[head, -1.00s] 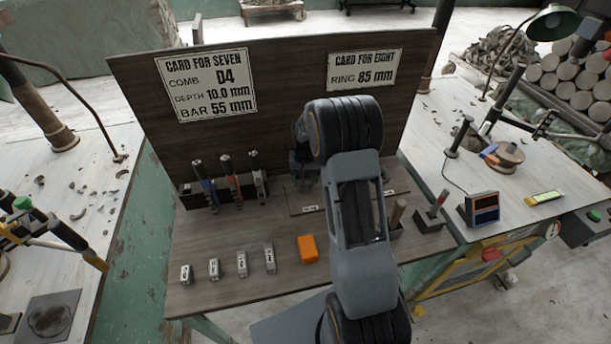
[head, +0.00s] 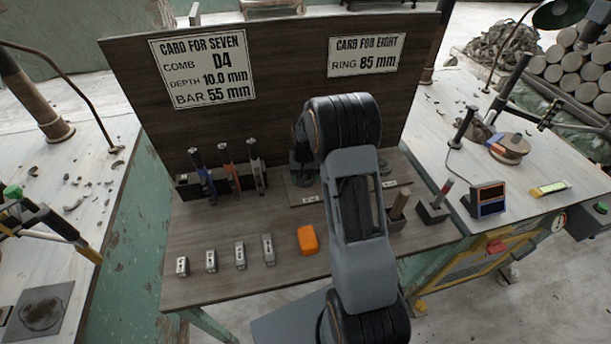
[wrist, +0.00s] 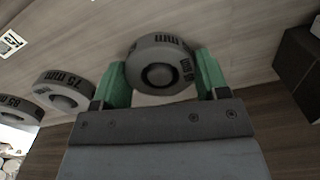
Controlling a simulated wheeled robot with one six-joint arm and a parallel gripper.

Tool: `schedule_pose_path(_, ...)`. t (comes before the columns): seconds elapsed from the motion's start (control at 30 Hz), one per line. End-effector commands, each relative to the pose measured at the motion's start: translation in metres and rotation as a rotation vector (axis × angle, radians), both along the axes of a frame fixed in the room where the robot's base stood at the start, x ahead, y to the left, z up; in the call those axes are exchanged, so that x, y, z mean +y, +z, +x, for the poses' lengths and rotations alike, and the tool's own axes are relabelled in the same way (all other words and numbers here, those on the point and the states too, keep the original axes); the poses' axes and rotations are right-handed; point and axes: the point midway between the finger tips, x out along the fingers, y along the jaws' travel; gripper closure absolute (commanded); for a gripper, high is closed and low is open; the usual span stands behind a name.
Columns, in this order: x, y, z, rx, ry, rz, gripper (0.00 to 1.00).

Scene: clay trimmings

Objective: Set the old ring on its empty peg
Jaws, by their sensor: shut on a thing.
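My gripper (wrist: 161,72) has two green fingers, shut on the sides of a grey ring (wrist: 147,51) in the wrist view. The ring's marking ends in "mm", but its number is not clear to me. A dark round shape shows in its centre; I cannot tell whether that is a peg or the hole. A ring marked 75 mm (wrist: 52,88) and one marked 85 mm (wrist: 12,106) sit at the left, each with a peg top in its middle. In the head view, my arm hides the gripper and the held ring.
The bench (head: 215,285) carries several small grey blocks (head: 240,254), an orange block (head: 307,240) and a tool rack (head: 184,190). A backboard (head: 290,60) with two cards stands behind. A dark box (wrist: 300,62) is at the right of the wrist view.

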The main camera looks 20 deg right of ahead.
Motion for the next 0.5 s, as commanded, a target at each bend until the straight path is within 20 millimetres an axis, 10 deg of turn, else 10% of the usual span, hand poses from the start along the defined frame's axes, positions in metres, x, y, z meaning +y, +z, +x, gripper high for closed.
schedule_pose_path(0.13, -0.0001, 0.0009, 0.0005, -0.002, 0.000, -0.001, 0.69)
schedule_pose_path(0.17, -0.0001, 0.0009, 0.0004, -0.002, 0.000, -0.001, 0.30)
schedule_pose_path(0.5, -0.0001, 0.0005, 0.0002, -0.001, 0.000, 0.000, 0.03)
